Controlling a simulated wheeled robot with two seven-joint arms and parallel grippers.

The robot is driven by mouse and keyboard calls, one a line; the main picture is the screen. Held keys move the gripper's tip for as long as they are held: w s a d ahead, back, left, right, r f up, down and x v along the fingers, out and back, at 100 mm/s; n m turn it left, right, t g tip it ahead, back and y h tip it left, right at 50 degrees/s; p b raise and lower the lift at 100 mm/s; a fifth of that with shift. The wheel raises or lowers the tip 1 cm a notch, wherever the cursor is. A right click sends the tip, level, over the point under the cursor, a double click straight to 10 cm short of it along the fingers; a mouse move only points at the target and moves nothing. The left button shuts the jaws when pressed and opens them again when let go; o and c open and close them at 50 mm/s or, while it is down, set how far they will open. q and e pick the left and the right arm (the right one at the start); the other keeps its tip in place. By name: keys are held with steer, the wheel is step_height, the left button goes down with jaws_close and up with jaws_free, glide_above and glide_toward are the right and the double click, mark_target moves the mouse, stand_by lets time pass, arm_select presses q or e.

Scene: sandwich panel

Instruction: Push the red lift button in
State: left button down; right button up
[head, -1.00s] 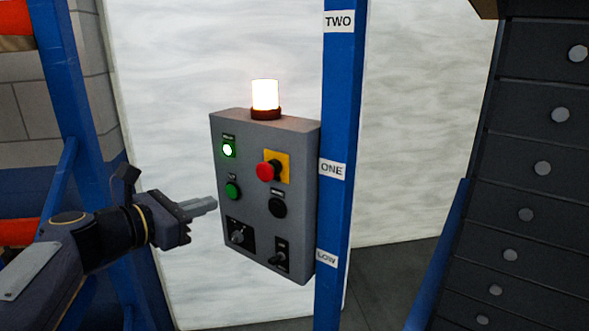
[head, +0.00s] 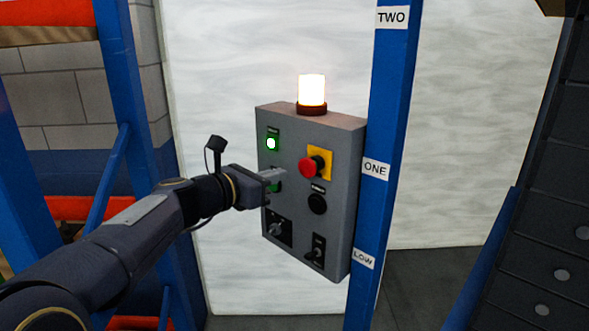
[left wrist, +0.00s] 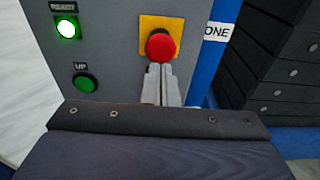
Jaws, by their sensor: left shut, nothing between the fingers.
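The red button (head: 310,166) is a mushroom head on a yellow plate (head: 321,155), on the front of a grey control box (head: 345,190). My left gripper (head: 283,175) is shut and empty, in front of the box, with its fingertips left of and slightly below the red button in the head view. In the left wrist view, the closed fingers (left wrist: 160,72) point up at the red button (left wrist: 160,45), their tips overlapping its lower edge. I cannot tell whether they touch it. My right gripper is not in view.
The box also bears a lit green lamp (head: 271,143), a black button (head: 318,204) and two dark switches (head: 279,230) below. A lit beacon (head: 312,92) stands on top. A blue post (head: 390,150) is right of the box. Dark drawers (head: 540,240) stand at the right.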

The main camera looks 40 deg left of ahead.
mark_target(305, 164)
arm_select(q)
steer(key=w, duration=0.5)
steer(key=shift+w+d+f, duration=0.25)
steer(key=shift+w+f, duration=0.05)
steer(key=shift+w, duration=0.15)
steer(key=shift+w, duration=0.1)
steer(key=shift+w+d, duration=0.2)
steer(key=shift+w, duration=0.65)
steer(key=shift+s+r, duration=0.1)
steer(key=shift+r, duration=0.1)
steer(key=shift+r+p, duration=0.1)
steer(key=shift+p, duration=0.2)
